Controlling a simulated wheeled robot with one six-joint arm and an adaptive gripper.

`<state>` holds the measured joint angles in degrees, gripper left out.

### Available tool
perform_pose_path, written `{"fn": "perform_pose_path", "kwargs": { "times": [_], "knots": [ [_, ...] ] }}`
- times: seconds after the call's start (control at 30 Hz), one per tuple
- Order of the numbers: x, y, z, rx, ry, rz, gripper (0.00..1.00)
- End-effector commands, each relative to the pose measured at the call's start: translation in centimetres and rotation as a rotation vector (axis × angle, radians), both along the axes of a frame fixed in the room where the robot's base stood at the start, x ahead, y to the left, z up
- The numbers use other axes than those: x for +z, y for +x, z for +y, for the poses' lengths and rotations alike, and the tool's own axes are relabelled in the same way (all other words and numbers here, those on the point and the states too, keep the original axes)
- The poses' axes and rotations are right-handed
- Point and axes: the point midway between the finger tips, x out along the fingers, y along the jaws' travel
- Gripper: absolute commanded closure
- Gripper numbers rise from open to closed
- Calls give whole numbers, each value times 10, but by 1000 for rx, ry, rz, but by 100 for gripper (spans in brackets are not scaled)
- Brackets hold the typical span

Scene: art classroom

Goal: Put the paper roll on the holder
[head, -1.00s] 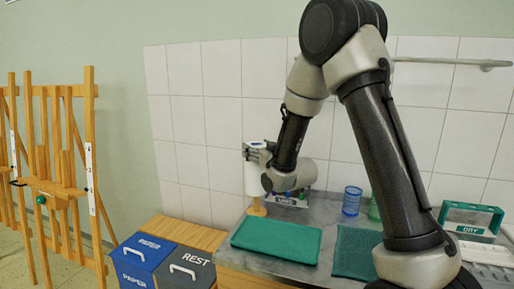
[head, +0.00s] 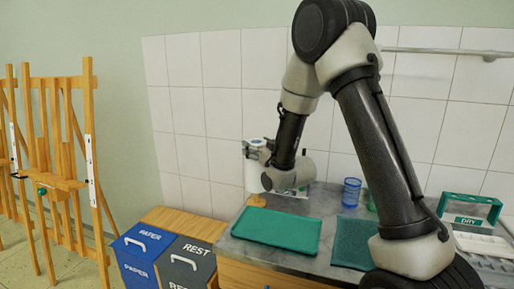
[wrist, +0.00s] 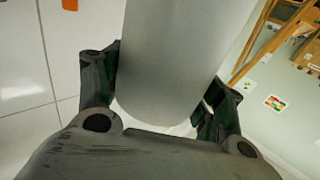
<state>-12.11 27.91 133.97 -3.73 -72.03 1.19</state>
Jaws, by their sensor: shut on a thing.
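The paper roll (head: 252,177) is a white upright cylinder at the back left corner of the counter in the head view. My gripper (head: 258,150) is shut on it near its upper part. In the wrist view the roll (wrist: 180,60) fills the space between the two dark fingers. A round wooden base (head: 257,201), apparently the holder's, shows directly under the roll. No post is visible. I cannot tell whether the roll touches the base or hangs just above it.
A green tray (head: 277,230) and a dark green mat (head: 352,245) lie on the grey counter. A blue cup (head: 351,192) and a green rack marked DRY (head: 470,208) stand farther right. PAPER (head: 140,245) and REST (head: 186,265) bins and wooden easels (head: 90,150) are left.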

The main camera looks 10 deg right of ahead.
Motion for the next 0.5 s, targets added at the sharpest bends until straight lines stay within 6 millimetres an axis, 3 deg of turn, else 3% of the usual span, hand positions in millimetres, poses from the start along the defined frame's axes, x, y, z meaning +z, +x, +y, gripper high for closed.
{"fn": "perform_pose_path", "kwargs": {
  "times": [0.5],
  "knots": [
    [-14,0,0,0,0,0,71]
  ]
}}
